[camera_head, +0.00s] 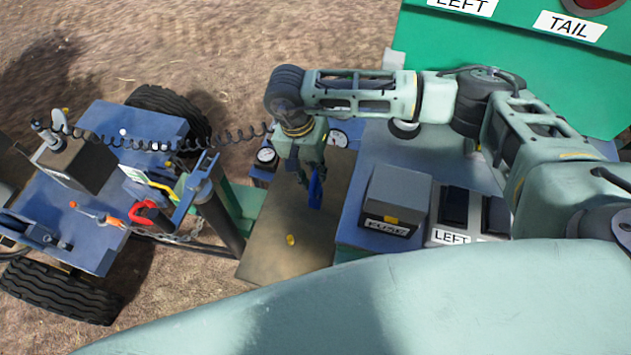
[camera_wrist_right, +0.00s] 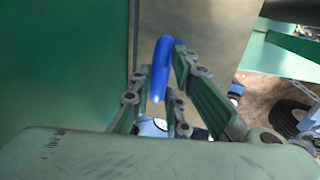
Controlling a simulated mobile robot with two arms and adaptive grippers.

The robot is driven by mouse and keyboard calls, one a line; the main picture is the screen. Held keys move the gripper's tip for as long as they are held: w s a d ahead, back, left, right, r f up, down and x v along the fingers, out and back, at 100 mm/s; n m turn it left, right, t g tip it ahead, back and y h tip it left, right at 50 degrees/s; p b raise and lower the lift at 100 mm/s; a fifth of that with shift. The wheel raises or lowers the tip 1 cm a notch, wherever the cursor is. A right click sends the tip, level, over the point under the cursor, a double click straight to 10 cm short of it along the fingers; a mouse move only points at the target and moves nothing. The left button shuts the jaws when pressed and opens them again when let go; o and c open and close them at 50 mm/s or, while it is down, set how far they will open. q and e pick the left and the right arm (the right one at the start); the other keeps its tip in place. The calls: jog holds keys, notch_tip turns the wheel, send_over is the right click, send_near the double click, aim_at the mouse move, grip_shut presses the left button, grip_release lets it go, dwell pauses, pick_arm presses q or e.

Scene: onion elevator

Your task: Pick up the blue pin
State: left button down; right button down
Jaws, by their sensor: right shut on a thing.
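The blue pin (camera_head: 316,188) shows in the head view just below my right gripper (camera_head: 305,176), over the brown metal plate (camera_head: 285,235). In the right wrist view the pin (camera_wrist_right: 162,68) is a rounded blue piece between the fingertips. My right gripper (camera_wrist_right: 165,82) is shut on it there. The lower part of the pin is partly hidden by the fingers, and I cannot tell whether it touches the plate. My left gripper is not in view.
A grey fuse box (camera_head: 397,195) stands to the right, and two gauges (camera_head: 266,155) sit behind. A blue trailer (camera_head: 85,215) with a coiled black cable (camera_head: 190,143) is at left. A green panel (camera_head: 520,60) is at upper right.

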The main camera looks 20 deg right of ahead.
jog(key=shift+r, duration=0.1)
dwell(0.3)
jog(key=shift+w+r, duration=0.1)
jog(key=shift+r, duration=0.25)
notch_tip(320, 180, up, 9)
jog(key=b, duration=0.3)
jog(key=shift+r, duration=0.15)
